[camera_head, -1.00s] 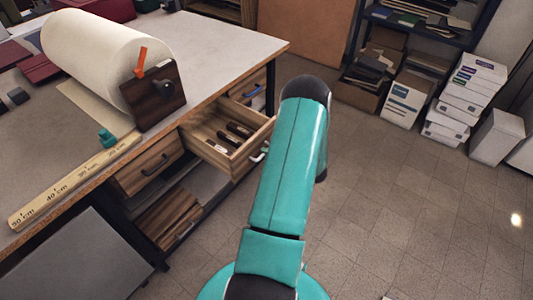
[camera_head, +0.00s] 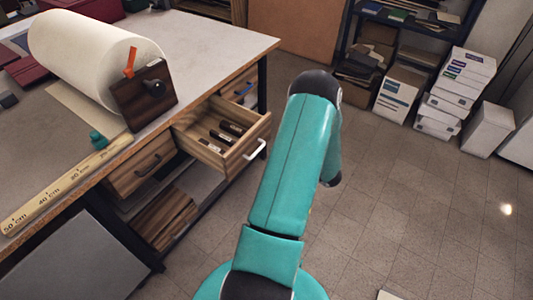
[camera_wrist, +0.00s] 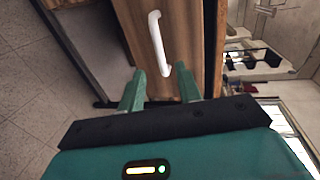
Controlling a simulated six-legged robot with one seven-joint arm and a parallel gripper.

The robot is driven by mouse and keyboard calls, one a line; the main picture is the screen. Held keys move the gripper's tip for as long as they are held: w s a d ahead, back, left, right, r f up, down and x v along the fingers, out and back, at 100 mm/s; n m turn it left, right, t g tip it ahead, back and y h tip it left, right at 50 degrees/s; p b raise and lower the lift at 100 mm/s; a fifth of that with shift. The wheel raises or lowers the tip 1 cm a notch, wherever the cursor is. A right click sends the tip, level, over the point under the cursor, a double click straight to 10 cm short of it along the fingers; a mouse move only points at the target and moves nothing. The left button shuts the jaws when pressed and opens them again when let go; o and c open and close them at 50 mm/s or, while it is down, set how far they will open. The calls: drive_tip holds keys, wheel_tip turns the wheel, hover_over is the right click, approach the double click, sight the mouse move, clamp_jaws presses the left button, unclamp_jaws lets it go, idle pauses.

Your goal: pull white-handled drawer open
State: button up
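The white-handled drawer (camera_head: 240,157) stands pulled out from under the workbench in the head view, with several dark-handled tools inside. In the wrist view the white handle (camera_wrist: 157,42) is on the wooden drawer front (camera_wrist: 185,60), ahead of my gripper (camera_wrist: 160,85). My two green fingers are spread apart, and the lower end of the handle lies just beyond the gap between them. Nothing is held. In the head view my gripper is hidden behind my teal arm.
A dark-handled drawer (camera_head: 140,172) is left of the open one, and a blue-handled drawer (camera_head: 240,90) is beyond it. The workbench (camera_head: 220,40) carries a large paper roll (camera_head: 85,60). Floor to the right is clear up to white boxes (camera_head: 450,95).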

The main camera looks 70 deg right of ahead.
drive_tip(key=v, duration=0.6)
drive_tip(key=shift+s+r, duration=0.1)
drive_tip(key=shift+s, duration=0.05)
drive_tip(key=w+a+r+n+g+y, duration=0.2)
drive_tip(key=w+a+r+n+y, duration=0.35)
drive_tip(key=w, duration=0.45)
drive_tip(key=w+a+r+n+g+y, duration=0.15)
drive_tip(key=w+a+r+y, duration=0.25)
drive_tip(key=w+a+r, duration=0.4)
drive_tip(key=w+a+r+n+g+y, duration=0.1)
drive_tip(key=w+a+r+n+g, duration=0.2)
drive_tip(key=a, duration=0.4)
drive_tip(key=w+a+r+n+g+y, duration=0.1)
drive_tip(key=w+a+r+n+g, duration=0.15)
drive_tip(key=w+a+r, duration=0.35)
drive_tip(key=s+a+r+n+h, duration=0.2)
drive_tip(key=a+r, duration=0.1)
drive_tip(key=a, duration=0.4)
drive_tip(key=s+a+r+n+h, duration=0.3)
drive_tip(key=a+r, duration=0.1)
drive_tip(key=a, duration=0.4)
drive_tip(key=s+a+r+n+h, duration=0.3)
drive_tip(key=a+r, duration=0.1)
drive_tip(key=a, duration=0.3)
drive_tip(key=shift+a+g, duration=0.25)
drive_tip(key=shift+g, duration=0.05)
